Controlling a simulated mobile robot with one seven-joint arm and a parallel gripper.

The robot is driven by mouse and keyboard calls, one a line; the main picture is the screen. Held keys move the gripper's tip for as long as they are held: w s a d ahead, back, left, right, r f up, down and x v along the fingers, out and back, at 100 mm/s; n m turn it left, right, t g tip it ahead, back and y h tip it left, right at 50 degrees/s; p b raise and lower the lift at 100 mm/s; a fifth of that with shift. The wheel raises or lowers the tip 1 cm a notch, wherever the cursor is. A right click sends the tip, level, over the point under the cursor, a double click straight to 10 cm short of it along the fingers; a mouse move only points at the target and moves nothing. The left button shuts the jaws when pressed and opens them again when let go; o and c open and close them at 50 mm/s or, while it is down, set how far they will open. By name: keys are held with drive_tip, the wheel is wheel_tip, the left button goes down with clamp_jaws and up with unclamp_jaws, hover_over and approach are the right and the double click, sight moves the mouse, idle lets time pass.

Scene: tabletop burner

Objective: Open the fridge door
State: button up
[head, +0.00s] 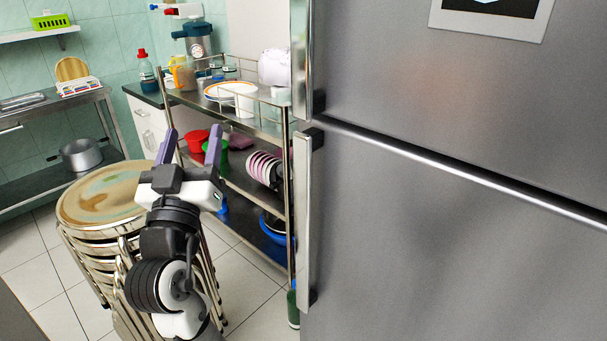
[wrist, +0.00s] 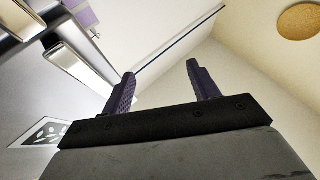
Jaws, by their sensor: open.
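The grey metal fridge fills the right side of the head view, with an upper door (head: 390,70) and a lower door (head: 450,250). Both look shut. The upper handle (head: 299,60) and the lower handle (head: 303,220) are vertical bars at the doors' left edges. My gripper (head: 191,138) is open and empty, left of the lower handle and apart from it. Its two purple fingers point upward in the head view. In the wrist view my gripper (wrist: 160,66) shows spread fingers with nothing between them, and a metal handle (wrist: 80,68) lies to their left.
A stack of round stools (head: 100,195) stands just left of my arm. A metal shelf rack (head: 268,130) with dishes and bowls stands behind my gripper, left of the fridge. A steel side table (head: 60,180) with a pot is at far left. Some tiled floor is bare.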

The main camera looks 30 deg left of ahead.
drive_tip(key=w+d+f+m+h, duration=0.3)
drive_tip(key=f+m+h, duration=0.25)
drive_tip(key=h, duration=0.35)
drive_tip(key=m+g+h, duration=0.3)
drive_tip(key=m+h, duration=0.1)
drive_tip(key=h, duration=0.2)
approach(299, 178)
drive_tip(key=w+p, duration=0.1)
drive_tip(key=w, duration=0.2)
drive_tip(key=w+d+p, duration=0.1)
drive_tip(key=w, duration=0.3)
drive_tip(key=w+d+p, duration=0.1)
drive_tip(key=w, duration=0.2)
drive_tip(key=shift+w, duration=0.3)
clamp_jaws()
